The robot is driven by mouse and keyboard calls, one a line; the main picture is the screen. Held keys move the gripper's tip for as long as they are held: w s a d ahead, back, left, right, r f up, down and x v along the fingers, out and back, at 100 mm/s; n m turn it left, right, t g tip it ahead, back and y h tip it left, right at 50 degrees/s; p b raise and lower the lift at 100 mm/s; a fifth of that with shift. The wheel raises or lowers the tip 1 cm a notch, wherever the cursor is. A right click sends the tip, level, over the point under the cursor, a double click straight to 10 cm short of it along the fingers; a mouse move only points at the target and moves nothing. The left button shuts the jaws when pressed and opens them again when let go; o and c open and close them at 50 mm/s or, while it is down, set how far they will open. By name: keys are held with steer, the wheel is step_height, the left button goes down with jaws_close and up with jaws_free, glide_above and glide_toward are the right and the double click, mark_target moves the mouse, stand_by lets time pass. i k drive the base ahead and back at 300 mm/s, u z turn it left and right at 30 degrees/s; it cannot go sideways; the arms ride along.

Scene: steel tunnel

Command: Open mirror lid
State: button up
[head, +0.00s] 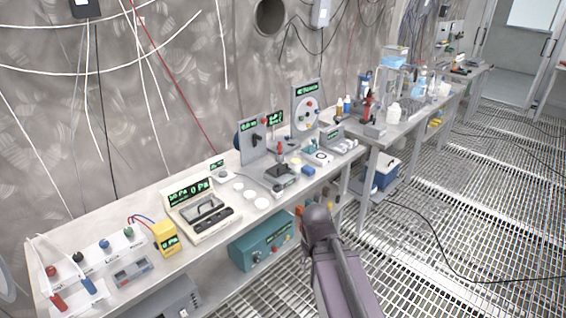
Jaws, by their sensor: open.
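I cannot make out for certain which thing is the mirror lid. A long workbench (110,248) runs along the wall and carries several instruments. Near its middle stands a grey device with a dark block on top (283,171), beside upright grey panels (254,142). Several flat white discs (261,203) lie in front of it. A round white dial panel (306,112) stands further back. My arm shows in front of the bench, at the lower middle. I cannot make out my gripper's fingers in this view.
A beige gauge case (201,209) with green digits, a yellow meter (165,238) and a white terminal stand (68,270) are on the near bench. A teal box (262,243) is below. A second table (404,123) holds bottles. The grated floor (440,200) at right is mostly clear, with a black cable.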

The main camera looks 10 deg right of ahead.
mark_target(278, 166)
steer(key=i, duration=0.95)
